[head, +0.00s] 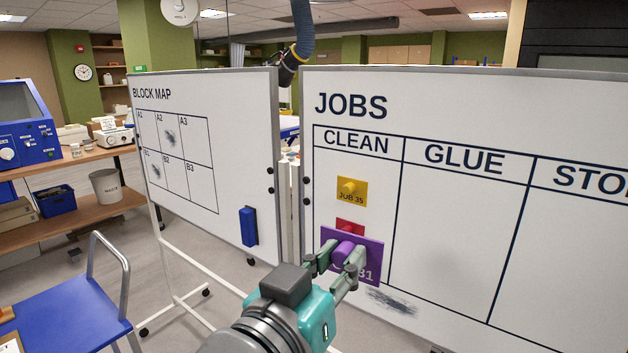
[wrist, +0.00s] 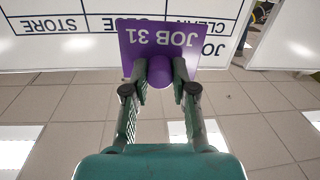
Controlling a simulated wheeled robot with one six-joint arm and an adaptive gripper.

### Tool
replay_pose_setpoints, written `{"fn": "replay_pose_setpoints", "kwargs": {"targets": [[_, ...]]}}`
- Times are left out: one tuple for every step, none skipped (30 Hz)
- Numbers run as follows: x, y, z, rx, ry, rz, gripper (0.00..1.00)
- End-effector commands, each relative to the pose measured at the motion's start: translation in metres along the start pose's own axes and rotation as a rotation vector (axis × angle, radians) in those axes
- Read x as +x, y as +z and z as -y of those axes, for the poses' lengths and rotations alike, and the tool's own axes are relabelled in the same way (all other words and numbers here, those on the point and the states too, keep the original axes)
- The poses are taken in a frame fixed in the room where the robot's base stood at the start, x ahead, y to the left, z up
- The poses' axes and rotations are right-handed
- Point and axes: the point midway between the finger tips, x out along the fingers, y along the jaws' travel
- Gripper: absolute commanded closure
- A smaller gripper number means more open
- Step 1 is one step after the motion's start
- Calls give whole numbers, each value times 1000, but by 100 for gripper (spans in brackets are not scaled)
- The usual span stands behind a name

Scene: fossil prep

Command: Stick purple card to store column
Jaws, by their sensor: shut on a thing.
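The purple card (head: 370,262) is at the lower part of the CLEAN column in the head view, in front of the JOBS board (head: 440,240). It reads JOB 31 in the wrist view (wrist: 190,40), where it appears upside down. My gripper (head: 335,258) is shut on the card's purple knob, which also shows between the fingers in the wrist view (wrist: 160,72). I cannot tell whether the card touches the board. The STORE column (head: 575,260) is at the right edge of the head view, partly cut off.
A yellow JOB 35 card (head: 352,191) and a partly hidden red card (head: 349,226) are in the CLEAN column. The GLUE column (head: 455,240) is empty. The BLOCK MAP board (head: 230,215) holds a blue eraser-like block (head: 248,227). A blue cart (head: 65,310) stands lower left.

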Motion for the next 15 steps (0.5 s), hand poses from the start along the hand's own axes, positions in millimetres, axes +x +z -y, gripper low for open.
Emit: {"fn": "replay_pose_setpoints", "kwargs": {"targets": [[8, 5, 10, -5, -15, -1, 100], [11, 7, 16, -5, -26, -1, 100], [18, 12, 25, -6, -43, -3, 100], [22, 15, 32, -6, -57, -4, 100], [27, 21, 39, -7, -73, -4, 100], [34, 28, 50, -8, -96, -6, 100], [41, 36, 58, -9, -116, -8, 100], [47, 44, 67, -10, -137, -9, 100], [56, 57, 80, -9, -170, -10, 100], [63, 68, 88, -11, -196, -13, 100], [70, 80, 97, -12, -222, -14, 100], [78, 96, 107, -10, -257, -18, 100], [84, 108, 114, -10, -283, -20, 100], [90, 121, 120, -10, -309, -22, 100], [97, 138, 128, -9, -342, -25, 100]]}}
